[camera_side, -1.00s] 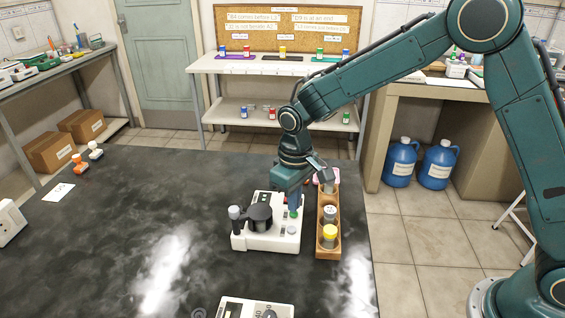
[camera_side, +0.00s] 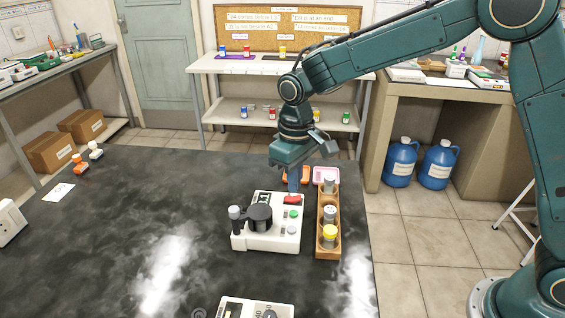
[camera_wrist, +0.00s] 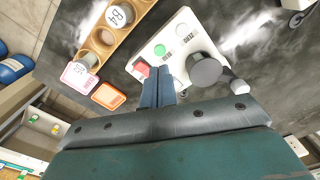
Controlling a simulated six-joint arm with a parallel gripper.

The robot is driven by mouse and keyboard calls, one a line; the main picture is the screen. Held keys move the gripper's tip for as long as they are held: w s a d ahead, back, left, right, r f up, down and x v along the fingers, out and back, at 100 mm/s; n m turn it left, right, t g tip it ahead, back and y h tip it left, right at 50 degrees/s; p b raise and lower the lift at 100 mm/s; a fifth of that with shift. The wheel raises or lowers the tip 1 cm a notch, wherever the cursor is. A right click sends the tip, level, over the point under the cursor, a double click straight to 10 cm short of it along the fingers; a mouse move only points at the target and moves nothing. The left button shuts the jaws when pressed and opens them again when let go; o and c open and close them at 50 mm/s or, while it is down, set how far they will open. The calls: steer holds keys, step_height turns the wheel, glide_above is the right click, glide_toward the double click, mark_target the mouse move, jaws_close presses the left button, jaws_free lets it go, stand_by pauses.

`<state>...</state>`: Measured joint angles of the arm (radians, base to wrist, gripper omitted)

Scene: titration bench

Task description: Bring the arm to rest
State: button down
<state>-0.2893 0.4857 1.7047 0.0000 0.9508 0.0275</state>
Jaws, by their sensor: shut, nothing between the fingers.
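My gripper (camera_side: 294,188) is shut and empty. It points down above the back edge of the white titration device (camera_side: 268,236), near the device's red button. In the wrist view the blue fingers (camera_wrist: 157,84) lie together, with their tips over the device (camera_wrist: 180,42) between the red button (camera_wrist: 142,71) and the dark round knob. I cannot tell whether the tips touch the device. A green button (camera_wrist: 160,50) and a small display also show on it.
A wooden rack (camera_side: 327,246) with several vials stands right of the device. A pink tray (camera_side: 326,175) and an orange one (camera_wrist: 108,96) lie behind it. Another white device (camera_side: 255,308) is at the front edge. The left of the dark table (camera_side: 120,225) is mostly clear.

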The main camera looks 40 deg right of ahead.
steer(key=shift+r, duration=0.4)
steer(key=s+d+r+m+t, duration=0.1)
steer(key=s+d+r+t, duration=0.2)
steer(key=s+d+r, duration=0.7)
steer(key=s+d+r+m+t, duration=0.2)
steer(key=s+d, duration=0.1)
steer(key=s, duration=1.4)
steer(key=shift+d+r+t, duration=0.2)
steer(key=shift+t, duration=0.1)
